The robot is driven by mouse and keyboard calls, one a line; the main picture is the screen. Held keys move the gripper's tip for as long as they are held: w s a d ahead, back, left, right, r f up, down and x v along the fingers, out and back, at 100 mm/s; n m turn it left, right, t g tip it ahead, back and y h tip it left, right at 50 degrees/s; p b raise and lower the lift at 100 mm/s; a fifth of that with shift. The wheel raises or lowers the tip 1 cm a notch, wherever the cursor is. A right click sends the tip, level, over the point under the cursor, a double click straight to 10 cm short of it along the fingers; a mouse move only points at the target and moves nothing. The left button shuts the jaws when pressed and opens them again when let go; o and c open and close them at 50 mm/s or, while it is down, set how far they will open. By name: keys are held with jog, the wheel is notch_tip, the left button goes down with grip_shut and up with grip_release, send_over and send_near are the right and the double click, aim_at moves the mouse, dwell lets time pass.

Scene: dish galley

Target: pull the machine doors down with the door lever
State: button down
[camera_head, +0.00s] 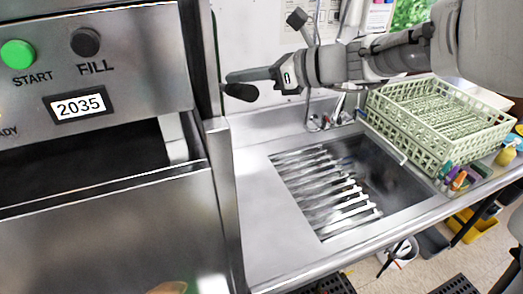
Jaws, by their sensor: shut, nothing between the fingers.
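The machine stands at the left, with its steel door (110,235) across the lower front. A dark gap shows between the door's top edge and the control panel. A dark rounded grip (240,92), which looks like the end of the door lever, sticks out at the machine's right side. The rest of the lever is hidden or cannot be made out. My gripper (232,77) reaches in from the right, its fingers shut and empty, pointing left just above the dark grip. I cannot tell whether they touch.
The control panel (150,75) has a green START button (18,54), a black FILL button (86,42) and a "2035" display (78,105). Right of the machine is a steel counter with a slatted sink (385,190). A pale green rack (440,115) stands beyond it.

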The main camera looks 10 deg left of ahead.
jog(key=s+d+f+b, duration=0.1)
jog(key=s+f+b, duration=0.1)
jog(key=f+b, duration=0.7)
jog(key=s+d+f+b, duration=0.2)
jog(key=f+b, duration=0.5)
jog(key=f, duration=0.4)
notch_tip(320, 180, down, 18)
jog(key=w+a+f+b, duration=0.1)
jog(key=w+a+b, duration=0.15)
jog(key=b, duration=1.15)
jog(key=s+d+r+p, duration=0.2)
jog(key=d+r+p, duration=0.4)
jog(key=d, duration=0.3)
jog(key=shift+d+r+p, duration=0.3)
jog(key=shift+r+p, duration=0.1)
jog(key=shift+p, duration=0.15)
jog(key=shift+s, duration=0.2)
